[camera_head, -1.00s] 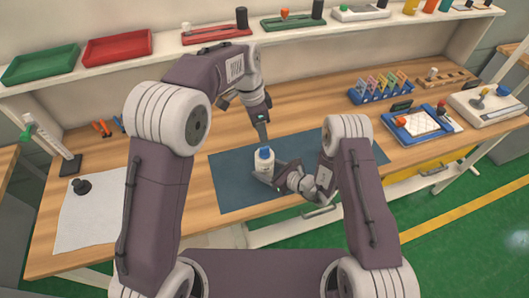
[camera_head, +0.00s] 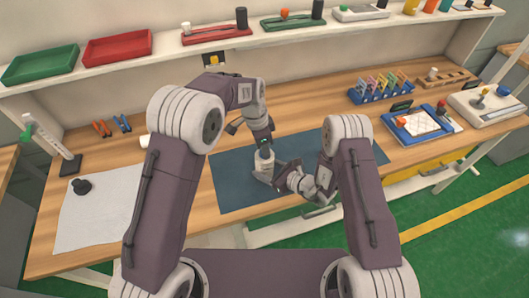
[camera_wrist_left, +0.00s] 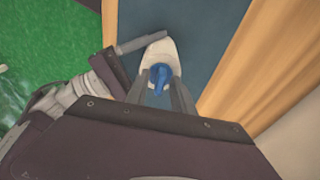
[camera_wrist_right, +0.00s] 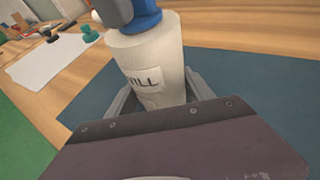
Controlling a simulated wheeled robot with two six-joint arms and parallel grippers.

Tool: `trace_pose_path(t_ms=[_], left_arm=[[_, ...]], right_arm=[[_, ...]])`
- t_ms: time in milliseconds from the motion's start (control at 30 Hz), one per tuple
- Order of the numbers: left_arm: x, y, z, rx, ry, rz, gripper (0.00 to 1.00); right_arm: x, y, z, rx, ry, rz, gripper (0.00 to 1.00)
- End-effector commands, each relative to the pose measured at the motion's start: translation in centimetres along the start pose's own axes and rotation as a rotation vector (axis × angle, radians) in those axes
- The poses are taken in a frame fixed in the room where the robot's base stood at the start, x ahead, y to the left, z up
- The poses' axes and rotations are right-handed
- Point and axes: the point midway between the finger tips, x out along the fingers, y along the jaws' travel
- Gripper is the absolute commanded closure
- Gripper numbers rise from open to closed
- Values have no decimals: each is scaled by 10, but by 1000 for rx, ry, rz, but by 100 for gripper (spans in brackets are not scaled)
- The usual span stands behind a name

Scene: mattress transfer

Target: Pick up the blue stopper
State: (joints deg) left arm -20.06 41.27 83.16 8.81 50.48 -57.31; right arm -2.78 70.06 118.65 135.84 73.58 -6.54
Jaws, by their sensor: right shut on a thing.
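A white bottle (camera_wrist_right: 150,70) with dark lettering stands upright over the blue mat. The blue stopper (camera_wrist_left: 160,78) sits on its top. My right gripper (camera_head: 266,177) is shut on the bottle's body, one finger on each side in the right wrist view. My left gripper (camera_head: 265,146) points down from above at the stopper and covers most of it in the head view. In the left wrist view its fingers are apart, one on each side of the stopper. Contact with the stopper is hard to make out.
The blue mat (camera_head: 232,184) is mostly bare around the bottle. A white sheet (camera_head: 98,215) with a black knob (camera_head: 82,186) lies to the left. A blue rack (camera_head: 380,88) and a blue tray (camera_head: 415,124) stand to the right. A shelf with red and green trays runs behind.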

Motion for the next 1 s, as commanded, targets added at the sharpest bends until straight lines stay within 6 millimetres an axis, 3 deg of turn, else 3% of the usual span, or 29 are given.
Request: trace_pose_path(t_ms=[433,800,1000], left_arm=[[-5,0,0,0,-1,1,100],[-85,-1,-13,1,1,-2,100],[-99,0,-14,0,-2,1,100]], right_arm=[[0,0,1,-1,-4,0,97],[0,0,1,-1,-3,0,97],[0,0,1,-1,-3,0,97]])
